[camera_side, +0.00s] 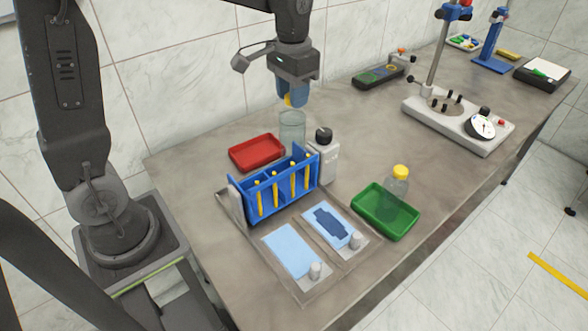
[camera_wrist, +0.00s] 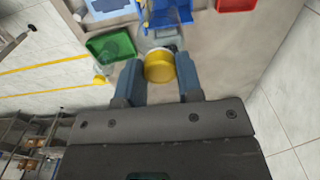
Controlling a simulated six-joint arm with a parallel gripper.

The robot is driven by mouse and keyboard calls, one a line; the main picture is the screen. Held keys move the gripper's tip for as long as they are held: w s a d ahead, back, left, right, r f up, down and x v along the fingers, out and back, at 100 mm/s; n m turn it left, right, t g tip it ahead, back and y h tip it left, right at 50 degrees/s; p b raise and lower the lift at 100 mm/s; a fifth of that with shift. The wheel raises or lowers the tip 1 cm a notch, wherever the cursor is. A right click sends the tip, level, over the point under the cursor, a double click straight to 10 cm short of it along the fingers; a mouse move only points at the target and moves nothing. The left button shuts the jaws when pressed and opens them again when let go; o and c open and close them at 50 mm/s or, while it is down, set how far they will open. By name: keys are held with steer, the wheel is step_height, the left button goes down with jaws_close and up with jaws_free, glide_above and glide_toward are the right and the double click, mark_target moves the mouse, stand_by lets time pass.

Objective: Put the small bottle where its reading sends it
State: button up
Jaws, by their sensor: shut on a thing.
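My gripper (camera_side: 292,96) is shut on a yellow cap (camera_wrist: 159,67), which shows between its blue fingers in the wrist view. In the side view, a clear bottle body (camera_side: 291,131) is directly under the gripper, right of the red tray. Whether it is joined to the cap or touches the table I cannot tell. Another clear bottle with a yellow cap (camera_side: 401,172) stands upright in the green tray (camera_side: 371,222). The red tray (camera_side: 255,153) looks empty. A dial gauge (camera_side: 481,126) sits on a grey stand at the right; its reading is too small to make out.
A blue rack (camera_side: 273,186) with yellow sticks stands in front of the gripper, next to a grey bottle with a black top (camera_side: 325,158). Two light-blue pads (camera_side: 291,250) lie at the front. A dark device (camera_side: 378,76) is at the back.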

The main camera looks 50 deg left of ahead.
steer(key=shift+r, duration=1.3)
steer(key=s+a+f+n, duration=0.2)
steer(key=a+f, duration=0.1)
steer(key=a, duration=1)
steer(key=s+a+f+n, duration=0.2)
steer(key=a, duration=1.1)
steer(key=w+d+f, duration=0.7)
steer(key=w+f, duration=0.1)
steer(key=f, duration=0.3)
steer(key=shift+w, duration=0.35)
steer(key=shift+d, duration=0.1)
